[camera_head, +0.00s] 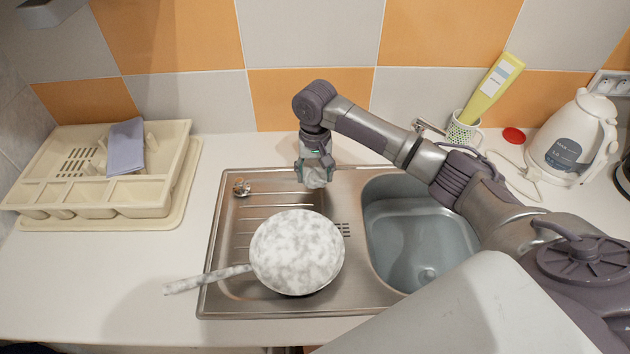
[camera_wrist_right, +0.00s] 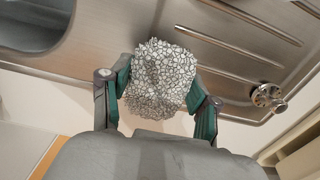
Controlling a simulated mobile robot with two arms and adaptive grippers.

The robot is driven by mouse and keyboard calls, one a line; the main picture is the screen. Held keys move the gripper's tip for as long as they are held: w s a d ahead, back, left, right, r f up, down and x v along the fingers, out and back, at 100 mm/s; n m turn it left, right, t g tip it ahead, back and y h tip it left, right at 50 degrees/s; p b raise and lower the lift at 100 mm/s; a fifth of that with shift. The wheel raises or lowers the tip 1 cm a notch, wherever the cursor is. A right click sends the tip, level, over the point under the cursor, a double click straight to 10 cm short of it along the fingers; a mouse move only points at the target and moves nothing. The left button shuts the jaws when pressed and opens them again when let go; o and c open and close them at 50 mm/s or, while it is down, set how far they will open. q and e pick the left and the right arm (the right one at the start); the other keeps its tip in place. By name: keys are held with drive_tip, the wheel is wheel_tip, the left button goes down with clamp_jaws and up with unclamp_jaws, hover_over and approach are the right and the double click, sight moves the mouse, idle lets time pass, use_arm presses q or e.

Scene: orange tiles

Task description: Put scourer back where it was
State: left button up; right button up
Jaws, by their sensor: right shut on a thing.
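The scourer (camera_wrist_right: 160,80) is a crinkled, silvery wire-mesh clump. My right gripper (camera_wrist_right: 160,100) is shut on it, with one green-padded finger at each side in the right wrist view. In the head view my right gripper (camera_head: 315,168) points down at the back edge of the steel sink unit (camera_head: 350,180), between drainboard and basin. The scourer (camera_head: 316,178) shows as a small pale lump at its fingertips. The head view does not clearly show whether it touches the surface. My left gripper is not in view.
A speckled pan (camera_head: 297,250) covers the front of the drainboard. A small metal fitting (camera_head: 241,188) sits at its back left corner. A beige dish rack (camera_head: 110,175) with a grey-blue cloth (camera_head: 126,147) stands left. A cup (camera_head: 463,131), yellow bottle (camera_head: 492,88) and kettle (camera_head: 573,140) stand back right.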

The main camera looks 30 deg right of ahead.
sight(315, 191)
wheel_tip(315, 191, down, 4)
drive_tip(key=shift+f+p, duration=0.1)
drive_tip(key=shift+p, duration=0.3)
drive_tip(key=shift+s+f, duration=0.15)
drive_tip(key=shift+f, duration=0.1)
drive_tip(key=o, duration=0.9)
drive_tip(key=shift+s, duration=0.1)
drive_tip(key=o, duration=0.3)
drive_tip(key=shift+f, duration=0.15)
drive_tip(key=shift+o, duration=0.7)
drive_tip(key=shift+w+f, duration=0.1)
drive_tip(key=shift+w, duration=0.1)
drive_tip(key=shift+r, duration=0.2)
